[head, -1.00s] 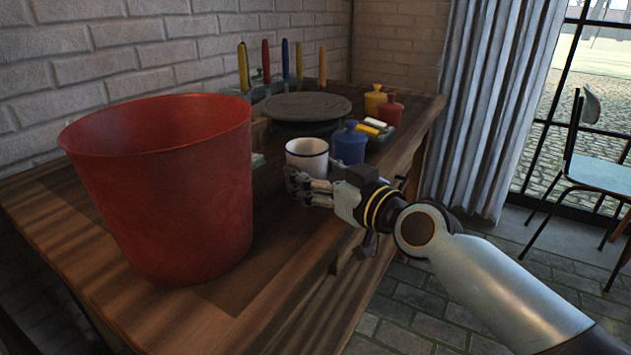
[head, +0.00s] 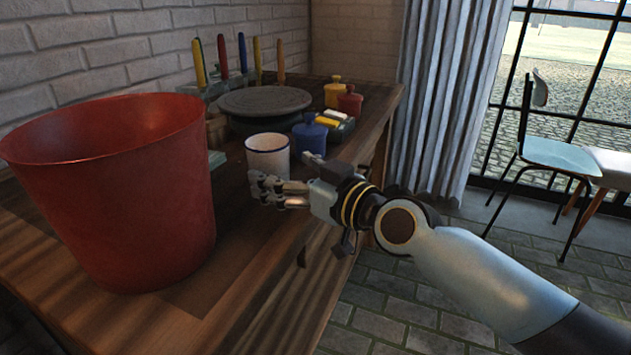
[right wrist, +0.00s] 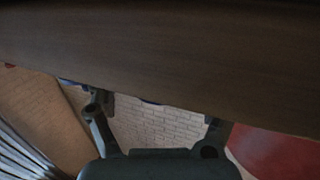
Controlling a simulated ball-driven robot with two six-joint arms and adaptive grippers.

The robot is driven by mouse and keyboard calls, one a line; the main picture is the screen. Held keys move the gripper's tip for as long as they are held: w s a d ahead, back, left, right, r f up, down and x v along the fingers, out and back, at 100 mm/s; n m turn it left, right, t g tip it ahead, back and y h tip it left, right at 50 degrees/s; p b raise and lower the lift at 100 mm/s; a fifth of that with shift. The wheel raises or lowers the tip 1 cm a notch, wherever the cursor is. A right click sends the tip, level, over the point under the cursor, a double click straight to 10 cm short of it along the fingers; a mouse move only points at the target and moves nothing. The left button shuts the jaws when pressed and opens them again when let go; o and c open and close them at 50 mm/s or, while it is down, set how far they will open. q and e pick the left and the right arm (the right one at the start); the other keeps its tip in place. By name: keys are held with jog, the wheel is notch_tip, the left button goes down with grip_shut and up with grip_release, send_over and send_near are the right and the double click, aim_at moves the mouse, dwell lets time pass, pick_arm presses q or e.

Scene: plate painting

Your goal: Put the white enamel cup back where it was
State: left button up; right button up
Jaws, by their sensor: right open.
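The white enamel cup (head: 267,152) with a dark rim stands upright on the wooden table (head: 262,305), between the red bucket and the blue jar. My right gripper (head: 262,187) is open, on the near side of the cup and low by the table. Its fingers cover the cup's lower edge in the head view, but a touch cannot be told. In the right wrist view the two fingers (right wrist: 155,120) are spread apart with no cup seen between them. My left gripper is out of view.
A large red bucket (head: 120,195) stands at the left. Behind the cup are a round grey turntable (head: 263,101), upright coloured tools (head: 242,55), a blue jar (head: 309,136), a yellow jar (head: 334,95) and a red jar (head: 350,103). The table's right edge is near my arm.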

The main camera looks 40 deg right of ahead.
jog(key=s+d, duration=0.1)
jog(key=s, duration=0.8)
jog(key=shift+s+d+r+p, duration=0.15)
jog(key=shift+d+r+p, duration=0.1)
jog(key=shift+d+p, duration=0.1)
